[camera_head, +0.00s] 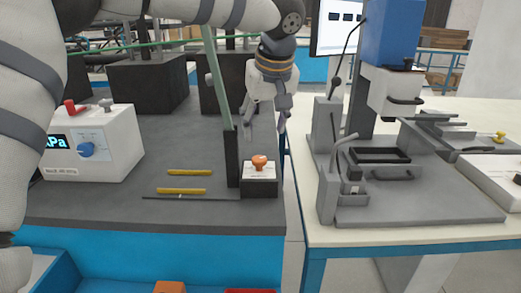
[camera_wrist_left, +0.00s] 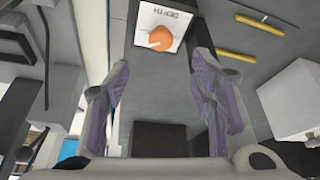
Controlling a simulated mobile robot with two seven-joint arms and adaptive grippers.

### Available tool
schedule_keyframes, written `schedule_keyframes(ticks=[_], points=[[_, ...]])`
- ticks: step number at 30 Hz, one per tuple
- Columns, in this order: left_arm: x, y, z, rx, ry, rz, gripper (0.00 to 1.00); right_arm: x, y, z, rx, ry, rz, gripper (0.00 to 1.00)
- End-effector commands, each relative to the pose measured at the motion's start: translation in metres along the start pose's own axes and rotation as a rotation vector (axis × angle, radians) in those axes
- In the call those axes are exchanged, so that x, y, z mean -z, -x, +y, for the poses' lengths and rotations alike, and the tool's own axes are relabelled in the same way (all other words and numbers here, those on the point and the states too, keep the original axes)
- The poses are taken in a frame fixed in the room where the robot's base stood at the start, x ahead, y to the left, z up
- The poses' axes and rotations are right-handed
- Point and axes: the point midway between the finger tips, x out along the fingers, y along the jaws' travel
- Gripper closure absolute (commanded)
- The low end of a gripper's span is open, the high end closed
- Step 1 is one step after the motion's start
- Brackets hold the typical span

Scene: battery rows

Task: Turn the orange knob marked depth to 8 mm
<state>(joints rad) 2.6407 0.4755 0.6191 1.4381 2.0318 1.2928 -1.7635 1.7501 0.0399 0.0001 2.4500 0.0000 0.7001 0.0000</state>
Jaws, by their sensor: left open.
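The orange knob (camera_head: 259,161) sits on a small dark box with a white top plate (camera_head: 262,174), near the front right of the dark grey bench. In the left wrist view the knob (camera_wrist_left: 162,38) shows near the top, beside the upside-down word DEPTH. A small pale mark shows on its lower left; the scale figures are too small to read. My left gripper (camera_head: 265,117) is open and empty, pointing down above the knob. In the wrist view its fingers (camera_wrist_left: 158,68) stand apart, with the knob ahead of the tips and not touched. My right gripper is not in view.
A dark upright post (camera_head: 232,160) stands just left of the knob box. Yellow rods (camera_head: 184,191) lie further left, near a white box with a display and blue knob (camera_head: 94,150). A grey and blue press (camera_head: 390,70) stands on the pale table to the right, across a gap.

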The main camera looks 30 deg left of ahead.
Motion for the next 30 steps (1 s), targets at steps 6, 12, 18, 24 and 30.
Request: schedule_keyframes(ticks=[6,12,18,24,30], points=[[-0.001,-0.06,-0.001,0.006,0.0,-0.003,0.5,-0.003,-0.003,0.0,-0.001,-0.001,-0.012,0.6],[-0.001,-0.094,0.0,0.003,0.0,-0.001,0.5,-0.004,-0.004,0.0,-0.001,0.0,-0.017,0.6],[0.0,-0.101,0.0,0.001,0.0,0.001,0.5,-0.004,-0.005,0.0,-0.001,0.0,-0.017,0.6],[0.0,-0.101,0.0,0.001,0.0,0.001,0.61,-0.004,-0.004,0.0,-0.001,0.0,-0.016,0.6],[0.0,-0.101,0.0,0.001,0.0,0.001,0.97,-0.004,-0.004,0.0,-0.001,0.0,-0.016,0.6]])
